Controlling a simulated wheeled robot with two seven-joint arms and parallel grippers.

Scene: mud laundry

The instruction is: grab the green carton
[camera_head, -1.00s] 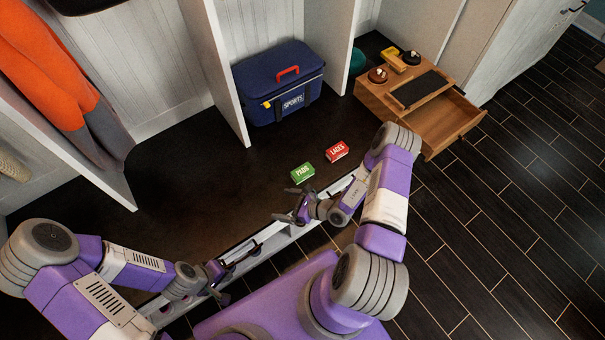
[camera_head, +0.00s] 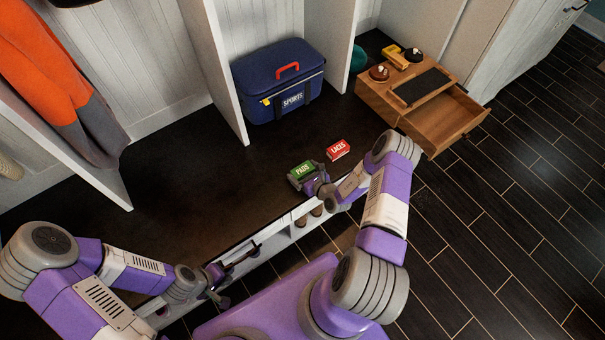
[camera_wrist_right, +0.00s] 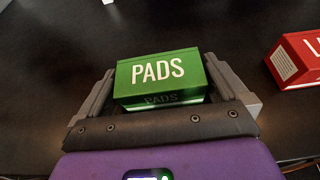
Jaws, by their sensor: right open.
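The green carton (camera_head: 302,169), marked PADS, lies on the dark bench top. It also shows in the right wrist view (camera_wrist_right: 158,74), between the two fingers. My right gripper (camera_head: 301,176) is open, with one finger on each side of the green carton. In the right wrist view its fingers (camera_wrist_right: 160,95) stand close to the carton's ends; I cannot tell whether they touch it. My left gripper (camera_head: 220,289) hangs low at the left, by the bench's front edge, away from the carton. Its fingers are too small and dark to tell open from shut.
A red carton (camera_head: 338,150) marked LACES lies just right of the green one, and also shows in the right wrist view (camera_wrist_right: 297,60). A blue sports bag (camera_head: 279,84) stands behind. A wooden box (camera_head: 436,120) with an open drawer is at the right. Bench left of the cartons is clear.

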